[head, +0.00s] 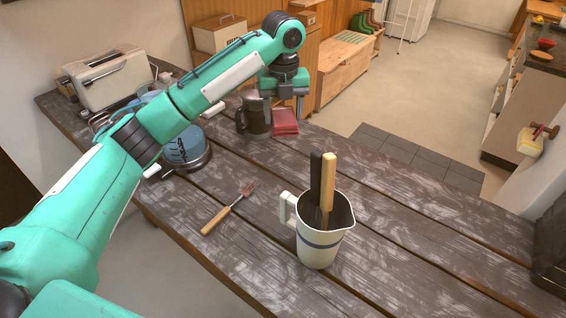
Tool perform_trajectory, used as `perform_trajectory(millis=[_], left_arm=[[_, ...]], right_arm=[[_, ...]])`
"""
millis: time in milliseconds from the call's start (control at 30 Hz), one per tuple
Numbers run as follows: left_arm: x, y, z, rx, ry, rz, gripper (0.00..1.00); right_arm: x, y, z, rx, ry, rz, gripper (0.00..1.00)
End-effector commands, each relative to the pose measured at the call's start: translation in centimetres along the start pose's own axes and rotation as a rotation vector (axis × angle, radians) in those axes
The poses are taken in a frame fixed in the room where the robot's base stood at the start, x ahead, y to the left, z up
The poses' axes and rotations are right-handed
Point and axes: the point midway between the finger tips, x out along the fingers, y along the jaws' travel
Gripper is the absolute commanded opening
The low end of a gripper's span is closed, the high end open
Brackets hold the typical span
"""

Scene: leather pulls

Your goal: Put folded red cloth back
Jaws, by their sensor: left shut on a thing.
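The folded red cloth (285,122) is near the far edge of the wooden table (400,235), just right of a dark jug (254,118). My left gripper (287,106) comes down over the cloth from above, with its fingers at the cloth's upper side. It is shut on the cloth. Part of the cloth is hidden by the fingers, and I cannot tell whether it touches the tabletop. My right gripper is not in view.
A cream jug (316,246) holding two handled tools stands at the front middle. A small fork with a wooden handle (227,210) lies left of it. A blue round container (184,146) and a cream toaster-like appliance (108,76) stand at the left.

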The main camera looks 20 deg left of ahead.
Motion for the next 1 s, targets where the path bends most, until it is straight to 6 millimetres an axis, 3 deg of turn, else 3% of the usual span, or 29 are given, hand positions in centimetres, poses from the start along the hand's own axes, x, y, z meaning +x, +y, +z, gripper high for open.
perform_trajectory(millis=[200,400,1000], left_arm=[[5.8,0.1,-0.1,-0.002,0.004,0.005,0.33],[10.2,0.1,-0.1,-0.001,0.002,0.003,0.33],[16.2,0.1,0.0,-0.001,-0.001,0.001,0.33]], right_arm=[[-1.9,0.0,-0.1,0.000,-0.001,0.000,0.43],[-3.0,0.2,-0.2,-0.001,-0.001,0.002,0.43],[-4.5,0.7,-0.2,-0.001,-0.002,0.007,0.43]])
